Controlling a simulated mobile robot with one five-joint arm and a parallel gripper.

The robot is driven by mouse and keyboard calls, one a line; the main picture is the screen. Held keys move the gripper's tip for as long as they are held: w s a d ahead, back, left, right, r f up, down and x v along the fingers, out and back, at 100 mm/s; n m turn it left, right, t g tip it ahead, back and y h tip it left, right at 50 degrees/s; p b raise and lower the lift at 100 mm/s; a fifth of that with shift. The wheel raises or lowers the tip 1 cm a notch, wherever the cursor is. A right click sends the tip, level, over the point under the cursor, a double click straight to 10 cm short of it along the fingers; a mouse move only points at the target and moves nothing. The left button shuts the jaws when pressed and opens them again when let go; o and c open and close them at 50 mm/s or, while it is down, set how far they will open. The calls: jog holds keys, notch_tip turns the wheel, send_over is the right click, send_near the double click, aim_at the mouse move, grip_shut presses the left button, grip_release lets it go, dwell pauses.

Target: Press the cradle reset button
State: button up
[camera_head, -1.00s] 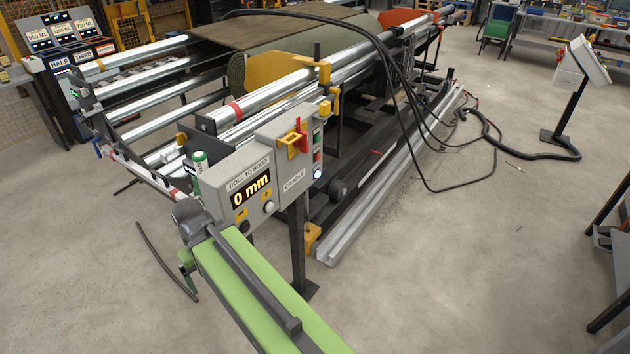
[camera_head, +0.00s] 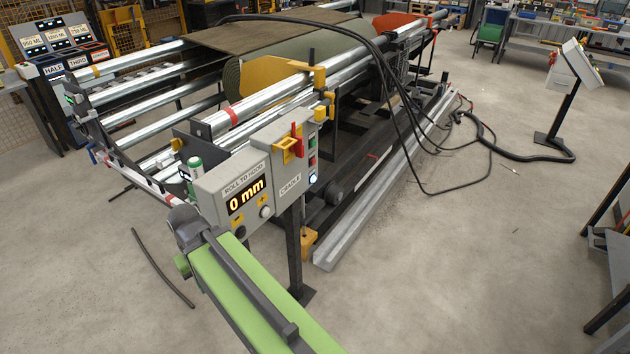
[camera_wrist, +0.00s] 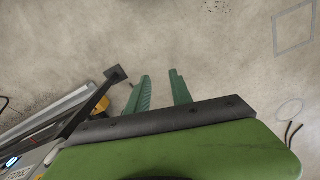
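The cradle box (camera_head: 291,160) is a grey box labelled CRADLE on a dark post. Its right side carries a red button (camera_head: 312,142), a green one above it and a lit white-blue button (camera_head: 313,178) at the bottom. I cannot read which is the reset. The lit button also shows at the lower left edge of the wrist view (camera_wrist: 12,162). My gripper (camera_wrist: 160,76) is open and empty, its two green fingers apart over bare floor, to the right of the box and not touching it.
The roll-to-hood display (camera_head: 246,193) reads 0 mm beside the cradle box. A red lever with a yellow bracket (camera_head: 288,148) sits on the box. The roller frame with a turf roll (camera_head: 236,75) stands behind. A long metal rail (camera_head: 385,185) lies right of the post.

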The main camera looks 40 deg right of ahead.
grip_shut()
dwell(1.0)
